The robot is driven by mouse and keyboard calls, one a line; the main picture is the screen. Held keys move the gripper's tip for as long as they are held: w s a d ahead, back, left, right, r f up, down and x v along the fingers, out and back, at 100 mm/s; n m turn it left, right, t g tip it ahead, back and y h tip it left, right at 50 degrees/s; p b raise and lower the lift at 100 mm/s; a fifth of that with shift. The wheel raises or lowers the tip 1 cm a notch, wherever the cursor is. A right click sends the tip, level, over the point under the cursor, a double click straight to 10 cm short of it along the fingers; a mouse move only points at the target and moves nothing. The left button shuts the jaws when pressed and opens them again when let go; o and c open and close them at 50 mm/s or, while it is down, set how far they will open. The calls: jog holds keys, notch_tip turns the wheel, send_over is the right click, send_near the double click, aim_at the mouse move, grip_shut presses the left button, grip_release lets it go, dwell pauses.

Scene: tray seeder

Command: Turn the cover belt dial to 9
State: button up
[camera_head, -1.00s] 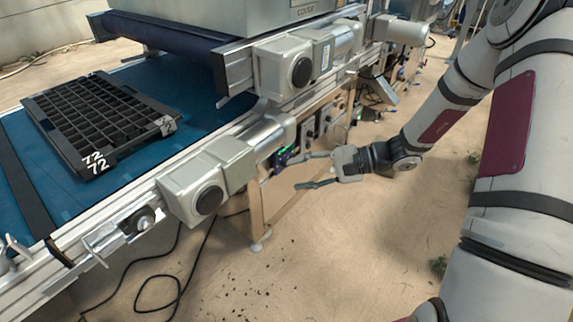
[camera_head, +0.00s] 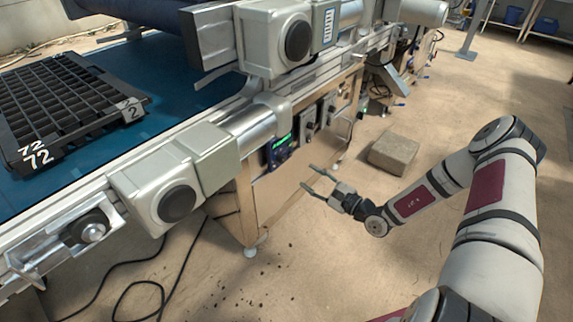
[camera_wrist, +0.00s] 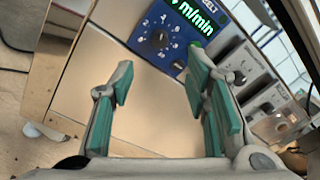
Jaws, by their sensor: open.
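The cover belt dial (camera_wrist: 158,39) is a black round knob on a blue control box with a printed scale, at the top of the wrist view. A green display reading "m/min" (camera_wrist: 196,20) sits to its right. In the head view the blue box (camera_head: 280,150) is mounted on the machine's side panel. My gripper (camera_head: 312,179) is in front of the panel, below and right of the box, apart from it. In the wrist view my gripper (camera_wrist: 160,88) has its green-padded fingers spread, with nothing between them. The dial's exact setting is too small to read.
Grey control boxes (camera_wrist: 240,68) with knobs are right of the blue box. The conveyor with a black 72-cell tray (camera_head: 62,105) and motor housings (camera_head: 165,185) stands at left. A block (camera_head: 393,152) lies on the floor behind my arm.

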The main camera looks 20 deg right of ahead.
aim_at(284, 161)
jog(key=b+x, duration=0.3)
jog(key=x, duration=0.8)
jog(key=shift+w, duration=0.1)
grip_shut()
